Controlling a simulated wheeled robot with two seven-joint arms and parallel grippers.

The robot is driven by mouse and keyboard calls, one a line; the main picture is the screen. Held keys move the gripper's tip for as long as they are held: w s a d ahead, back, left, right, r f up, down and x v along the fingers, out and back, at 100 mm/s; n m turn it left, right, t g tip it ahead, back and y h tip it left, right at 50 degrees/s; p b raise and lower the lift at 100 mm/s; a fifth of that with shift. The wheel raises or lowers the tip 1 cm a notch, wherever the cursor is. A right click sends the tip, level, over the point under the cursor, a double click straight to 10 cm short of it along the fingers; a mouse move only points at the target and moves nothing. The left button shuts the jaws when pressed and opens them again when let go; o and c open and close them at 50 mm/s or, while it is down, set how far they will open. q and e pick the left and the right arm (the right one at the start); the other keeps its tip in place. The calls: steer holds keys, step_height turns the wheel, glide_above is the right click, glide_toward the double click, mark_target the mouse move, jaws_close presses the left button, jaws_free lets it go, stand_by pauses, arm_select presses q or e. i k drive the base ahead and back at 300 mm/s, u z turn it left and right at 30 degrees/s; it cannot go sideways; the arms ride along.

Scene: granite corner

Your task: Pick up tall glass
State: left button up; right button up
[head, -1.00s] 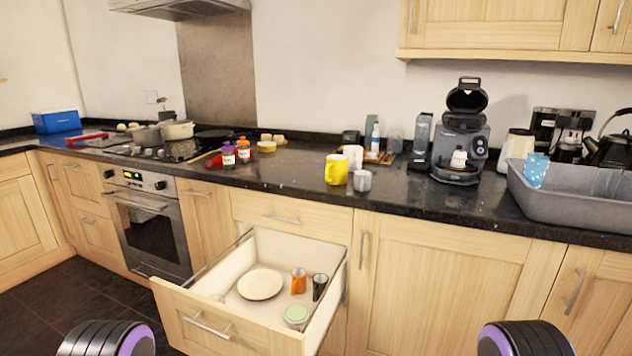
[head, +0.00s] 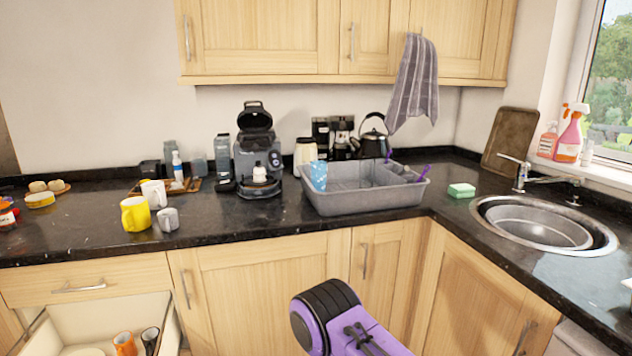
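A tall blue tumbler with a pale pattern (head: 319,175) stands in the left end of the grey dish tub (head: 365,203) on the counter. It is the only tall glass-like thing that I can make out. Its lower part is hidden behind the tub's front wall. Part of one of my arms, purple and black, shows at the bottom centre, well below and in front of the tub. Neither of my grippers shows in the head view.
A yellow mug (head: 135,214), a grey cup (head: 168,219) and a waffle-maker-like appliance (head: 258,155) stand left of the tub. A kettle (head: 373,140) is behind it. The sink (head: 540,228) is at right. An open drawer (head: 75,324) juts out at lower left.

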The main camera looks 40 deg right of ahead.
mark_target(366, 164)
steer(key=z, duration=1.05)
